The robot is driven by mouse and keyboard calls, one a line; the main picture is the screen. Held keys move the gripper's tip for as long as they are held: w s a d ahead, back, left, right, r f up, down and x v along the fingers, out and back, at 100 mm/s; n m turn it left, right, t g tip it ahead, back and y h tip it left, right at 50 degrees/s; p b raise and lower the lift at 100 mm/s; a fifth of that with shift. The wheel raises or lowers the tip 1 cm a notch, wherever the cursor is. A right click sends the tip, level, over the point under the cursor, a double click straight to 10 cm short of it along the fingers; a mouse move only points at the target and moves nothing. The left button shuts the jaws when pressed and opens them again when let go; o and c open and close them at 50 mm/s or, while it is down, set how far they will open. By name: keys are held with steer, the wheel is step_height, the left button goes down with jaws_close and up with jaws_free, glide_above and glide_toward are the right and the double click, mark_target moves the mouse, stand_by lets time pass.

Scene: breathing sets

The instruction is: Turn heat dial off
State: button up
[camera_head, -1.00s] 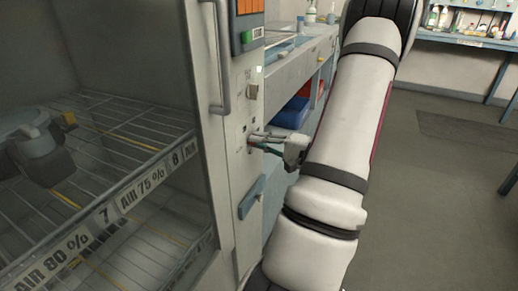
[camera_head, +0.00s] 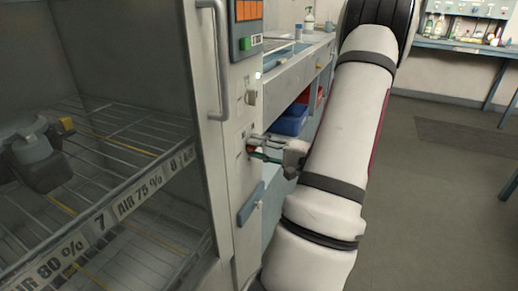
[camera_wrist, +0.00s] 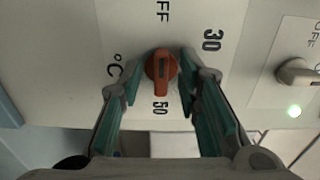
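The red-orange heat dial (camera_wrist: 160,72) sits on a pale panel, with "OFF" printed above it in the wrist view, "30" at upper right, "50" below and "°C" at left. My gripper (camera_wrist: 160,62) is open, with one finger on each side of the dial. Small gaps seem to show between the dial and the fingers. In the camera_head view my gripper (camera_head: 262,147) is at the cabinet's front panel (camera_head: 242,120), and its fingers largely hide the dial.
The cabinet has a vertical door handle (camera_head: 222,75) and a blue-grey latch (camera_head: 250,204). A bench (camera_head: 285,75) stands behind; floor at right is clear.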

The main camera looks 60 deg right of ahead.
steer(key=s, duration=1.2)
steer(key=shift+d, duration=0.45)
